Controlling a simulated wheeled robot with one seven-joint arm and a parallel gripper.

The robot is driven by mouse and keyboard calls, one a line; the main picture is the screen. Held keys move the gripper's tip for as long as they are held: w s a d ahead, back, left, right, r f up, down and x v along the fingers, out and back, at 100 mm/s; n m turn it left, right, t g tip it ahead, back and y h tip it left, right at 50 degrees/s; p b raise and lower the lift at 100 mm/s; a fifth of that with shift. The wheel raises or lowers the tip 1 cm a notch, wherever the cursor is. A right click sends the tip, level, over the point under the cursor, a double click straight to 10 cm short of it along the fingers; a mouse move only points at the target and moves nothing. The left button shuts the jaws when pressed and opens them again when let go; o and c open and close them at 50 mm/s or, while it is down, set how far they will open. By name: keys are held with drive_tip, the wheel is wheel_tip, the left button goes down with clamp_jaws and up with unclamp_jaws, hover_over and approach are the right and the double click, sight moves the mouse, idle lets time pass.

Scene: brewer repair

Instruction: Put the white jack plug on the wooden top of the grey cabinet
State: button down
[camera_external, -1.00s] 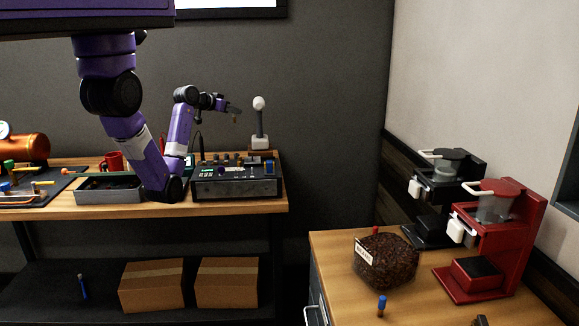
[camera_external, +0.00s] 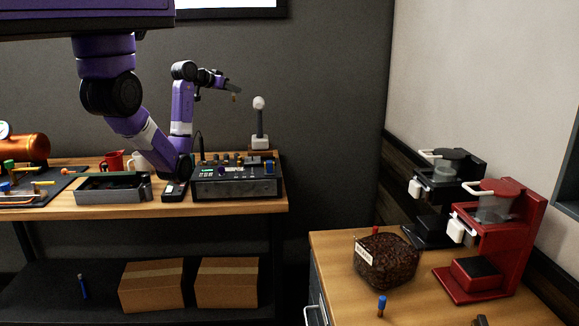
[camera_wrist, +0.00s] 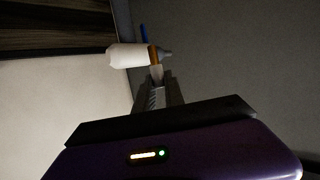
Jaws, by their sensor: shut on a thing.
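My gripper (camera_external: 236,90) is shut on the white jack plug and holds it in the air above the workbench. In the wrist view the plug (camera_wrist: 128,56) lies crosswise at the fingertips (camera_wrist: 157,82). It has a white body, an orange band and a grey end. In the external view only a small orange-brown bit shows below the fingers. The grey cabinet's wooden top (camera_external: 335,262) is at the lower right, well away from my gripper. Most of the cabinet's front is out of frame.
A bean bag (camera_external: 392,262), a blue plug (camera_external: 381,306), a red coffee machine (camera_external: 500,245) and a black one (camera_external: 443,190) stand on the cabinet. The top's front left is clear. The workbench holds a control box (camera_external: 237,181) and a white-knobbed lever (camera_external: 259,120). A gap separates bench and cabinet.

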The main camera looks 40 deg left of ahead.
drive_tip(key=w+d+m+g+h+b, duration=0.1)
drive_tip(key=w+d+m+h, duration=0.15)
drive_tip(key=d, duration=0.55)
drive_tip(key=w+d+m+h+b, duration=0.1)
drive_tip(key=d+m+h, duration=0.15)
drive_tip(key=d, duration=0.65)
drive_tip(key=m+g+h+b, duration=0.3)
drive_tip(key=m+g+h, duration=0.5)
drive_tip(key=m+g, duration=0.5)
hover_over(333, 241)
wheel_tip(333, 241, down, 32)
drive_tip(key=shift+d+f, duration=0.1)
drive_tip(key=shift+f, duration=0.1)
drive_tip(key=c, duration=1.4)
unclamp_jaws()
drive_tip(key=shift+c, duration=0.2)
